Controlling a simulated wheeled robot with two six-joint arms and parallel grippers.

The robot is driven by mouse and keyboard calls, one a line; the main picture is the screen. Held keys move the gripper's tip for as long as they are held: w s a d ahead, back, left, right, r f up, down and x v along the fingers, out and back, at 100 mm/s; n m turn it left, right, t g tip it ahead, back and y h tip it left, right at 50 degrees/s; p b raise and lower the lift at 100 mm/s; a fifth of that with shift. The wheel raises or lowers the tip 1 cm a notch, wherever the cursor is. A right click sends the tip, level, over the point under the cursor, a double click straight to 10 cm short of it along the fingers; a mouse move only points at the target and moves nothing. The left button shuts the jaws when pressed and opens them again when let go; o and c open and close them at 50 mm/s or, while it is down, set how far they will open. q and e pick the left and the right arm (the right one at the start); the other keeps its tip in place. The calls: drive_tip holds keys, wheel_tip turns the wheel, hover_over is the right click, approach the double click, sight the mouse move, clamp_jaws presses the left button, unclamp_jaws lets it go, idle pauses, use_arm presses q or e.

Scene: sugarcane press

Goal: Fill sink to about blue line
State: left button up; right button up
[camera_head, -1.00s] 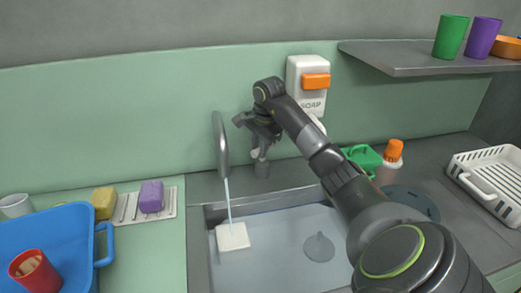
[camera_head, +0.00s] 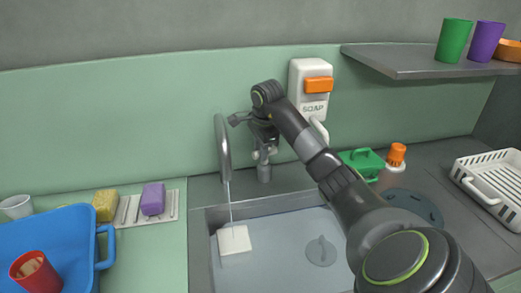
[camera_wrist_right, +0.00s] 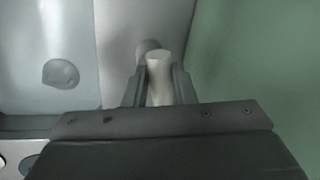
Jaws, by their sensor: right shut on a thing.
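The sink basin (camera_head: 285,211) is set in the grey counter, its inside pale bluish grey. A thin water stream (camera_head: 230,207) falls from the curved faucet spout (camera_head: 223,150) onto a white block (camera_head: 234,240) at the left of the basin. A grey round drain plug (camera_head: 321,251) shows in the basin. My right gripper (camera_head: 264,153) is at the tap post (camera_head: 264,173), right of the spout. In the right wrist view, my right gripper (camera_wrist_right: 158,88) is shut on the pale tap handle (camera_wrist_right: 158,75). I cannot make out a blue line. My left gripper is out of view.
A soap dispenser (camera_head: 310,84) hangs on the wall behind my right arm. A blue tray (camera_head: 62,225) with a red cup (camera_head: 35,271) stands at left, near sponges (camera_head: 152,199). A white rack (camera_head: 489,180) is at right, a shelf (camera_head: 405,62) above.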

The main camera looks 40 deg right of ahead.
drive_tip(key=o, duration=0.9)
drive_tip(key=shift+o, duration=0.2)
drive_tip(key=shift+r, duration=0.55)
drive_tip(key=s+r+p, duration=0.3)
drive_tip(key=r+p, duration=1.1)
drive_tip(key=r, duration=0.2)
drive_tip(key=shift+s+a, duration=0.15)
drive_tip(key=shift+a, duration=0.3)
drive_tip(key=shift+o, duration=0.2)
